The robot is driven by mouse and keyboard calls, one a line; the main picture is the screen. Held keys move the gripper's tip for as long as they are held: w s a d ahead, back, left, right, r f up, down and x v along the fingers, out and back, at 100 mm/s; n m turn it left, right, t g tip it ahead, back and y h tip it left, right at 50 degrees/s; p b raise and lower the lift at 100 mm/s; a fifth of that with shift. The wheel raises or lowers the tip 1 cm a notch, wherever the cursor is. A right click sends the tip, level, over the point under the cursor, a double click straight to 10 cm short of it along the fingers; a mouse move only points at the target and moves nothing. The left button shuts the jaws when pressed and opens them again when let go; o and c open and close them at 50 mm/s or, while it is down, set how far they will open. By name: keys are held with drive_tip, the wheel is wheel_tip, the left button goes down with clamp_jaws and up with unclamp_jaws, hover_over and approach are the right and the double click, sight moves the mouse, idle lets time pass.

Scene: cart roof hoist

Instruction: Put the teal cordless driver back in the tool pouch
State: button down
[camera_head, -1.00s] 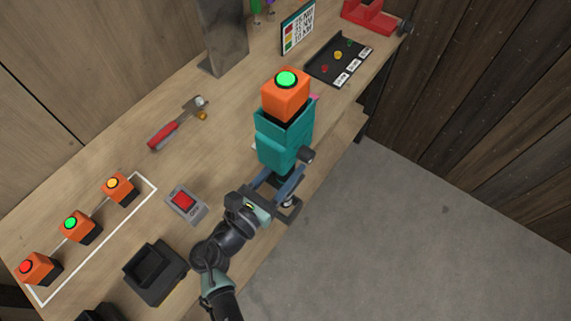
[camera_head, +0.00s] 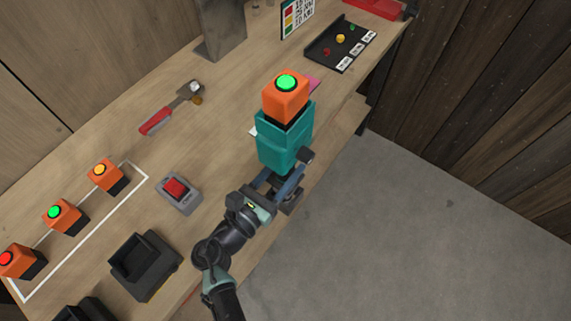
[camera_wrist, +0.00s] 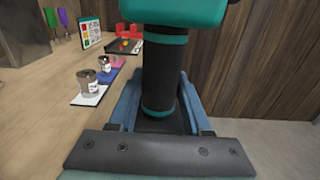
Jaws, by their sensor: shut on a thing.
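The teal cordless driver (camera_head: 285,145) is held above the bench's front edge. My gripper (camera_head: 282,182) is shut on its dark handle, below the teal part. In the wrist view the black handle with teal bands (camera_wrist: 160,75) stands upright between the fingers. An orange block with a lit green button (camera_head: 286,95) sits on top of the teal part in the head view; the top is cut off in the wrist view. I cannot make out a tool pouch in either view.
Three orange button blocks (camera_head: 64,216) stand by a white outline at left. Metal cups (camera_wrist: 90,82) stand on coloured mats. A black tray (camera_head: 338,43) is farther back.

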drive_tip(key=shift+w+f+b, duration=0.1)
drive_tip(key=shift+f+b, duration=2.2)
drive_tip(key=shift+f, duration=0.5)
drive_tip(key=shift+f+b, duration=0.6)
drive_tip(key=shift+f, duration=0.15)
